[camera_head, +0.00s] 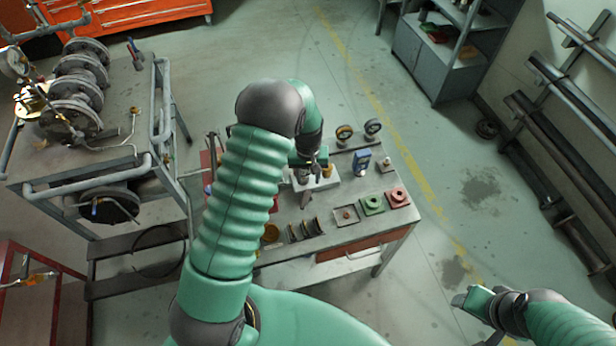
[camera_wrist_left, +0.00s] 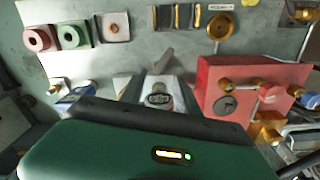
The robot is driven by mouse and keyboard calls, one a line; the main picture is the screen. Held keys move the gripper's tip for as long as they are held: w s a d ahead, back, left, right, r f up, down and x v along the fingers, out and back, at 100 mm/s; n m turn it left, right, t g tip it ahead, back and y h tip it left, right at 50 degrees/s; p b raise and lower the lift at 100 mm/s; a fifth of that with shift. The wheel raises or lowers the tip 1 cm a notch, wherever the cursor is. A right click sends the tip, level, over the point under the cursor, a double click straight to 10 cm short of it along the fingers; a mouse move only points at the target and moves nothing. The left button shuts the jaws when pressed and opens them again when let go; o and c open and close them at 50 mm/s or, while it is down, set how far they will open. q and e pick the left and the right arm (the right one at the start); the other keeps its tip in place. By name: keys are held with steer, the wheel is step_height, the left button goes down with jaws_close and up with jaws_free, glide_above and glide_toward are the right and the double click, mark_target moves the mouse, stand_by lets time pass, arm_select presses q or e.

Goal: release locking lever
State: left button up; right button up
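A pale block-shaped fixture (camera_head: 325,181) stands on the workbench, partly hidden by my left gripper (camera_head: 309,173). In the left wrist view, a light grey fixture (camera_wrist_left: 160,98) with a dark-ringed part and a grey bar (camera_wrist_left: 159,62) behind it lies just beyond my green wrist housing. I cannot tell for sure which part is the locking lever. My left gripper points down over the fixture; its fingertips are too small to read, and contact is unclear. My right gripper (camera_head: 478,301) is off the bench at the lower right, its opening unclear.
A red box with brass fittings (camera_wrist_left: 252,88) stands beside the fixture. Green (camera_head: 372,204) and red (camera_head: 397,197) blocks sit on the bench's right side. Gauges (camera_head: 344,133) stand at the back. A pipe cart (camera_head: 70,165) is at left.

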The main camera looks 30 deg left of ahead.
arm_select(q)
step_height(320, 180, up, 6)
steer(key=p, duration=0.4)
steer(key=shift+r, duration=0.2)
stand_by(0.4)
step_height(320, 180, up, 17)
steer(key=b, duration=0.3)
steer(key=shift+a+f, duration=0.1)
steer(key=shift+f, duration=0.05)
